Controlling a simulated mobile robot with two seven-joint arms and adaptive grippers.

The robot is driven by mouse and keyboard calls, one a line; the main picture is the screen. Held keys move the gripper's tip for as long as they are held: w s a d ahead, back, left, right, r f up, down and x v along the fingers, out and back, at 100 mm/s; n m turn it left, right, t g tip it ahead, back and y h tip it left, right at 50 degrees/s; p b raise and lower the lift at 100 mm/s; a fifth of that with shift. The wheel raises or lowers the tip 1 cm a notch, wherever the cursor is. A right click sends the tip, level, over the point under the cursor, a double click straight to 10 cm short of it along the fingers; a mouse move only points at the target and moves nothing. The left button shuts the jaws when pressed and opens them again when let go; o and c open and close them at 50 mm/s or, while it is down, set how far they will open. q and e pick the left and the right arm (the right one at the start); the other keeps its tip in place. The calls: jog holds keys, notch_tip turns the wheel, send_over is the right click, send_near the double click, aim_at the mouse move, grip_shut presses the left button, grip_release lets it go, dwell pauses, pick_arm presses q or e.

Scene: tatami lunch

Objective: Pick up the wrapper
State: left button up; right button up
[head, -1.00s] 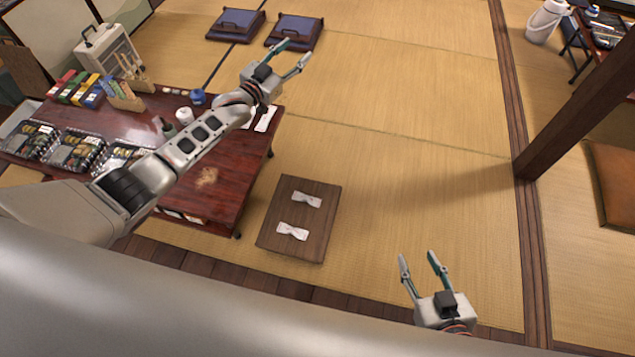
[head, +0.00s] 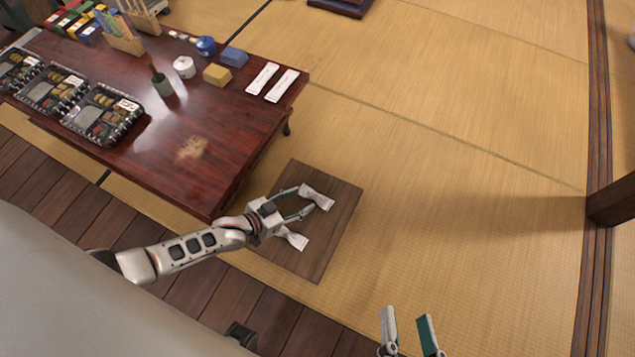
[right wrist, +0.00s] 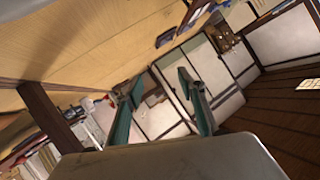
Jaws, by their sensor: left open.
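Two white twisted wrappers lie on a low dark wooden board on the tatami. The far wrapper (head: 318,198) is right in front of my left gripper (head: 306,199), whose fingers are apart with their tips close to its near end. I cannot tell whether they touch it. The near wrapper (head: 294,239) lies just below the gripper, its left end close to my wrist. My right gripper (head: 405,324) is open and empty at the bottom of the head view, over the mat. Its separated fingers also show in the right wrist view (right wrist: 162,98).
The wooden board (head: 340,222) stands beside a red lacquered table (head: 225,130) holding bento boxes (head: 104,114), a yellow block (head: 217,75), a blue block (head: 234,56) and white paper packets (head: 281,86). A dark post (head: 612,203) is at right. Tatami between is clear.

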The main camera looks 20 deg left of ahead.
aim_at(314, 195)
pick_arm(q)
jog(key=b+x, duration=0.2)
jog(key=x, duration=0.1)
jog(key=f+b+x, duration=0.1)
jog(key=x, duration=0.1)
jog(key=shift+s+d+f, duration=0.1)
jog(key=shift+s+d, duration=0.05)
jog(key=shift+d, duration=0.05)
jog(key=shift+w+d+r, duration=0.1)
jog(key=shift+w+r, duration=0.1)
jog(key=shift+w, duration=0.2)
pick_arm(e)
jog(key=shift+s+a+f+m+t, duration=0.1)
jog(key=shift+s+a+m+t, duration=0.1)
jog(key=shift+a+m, duration=0.7)
jog(key=shift+s+a+f+m+t, duration=0.15)
jog(key=shift+a+m, duration=0.35)
jog(key=shift+m, duration=0.7)
pick_arm(q)
jog(key=c, duration=0.7)
pick_arm(e)
jog(key=shift+r, duration=0.1)
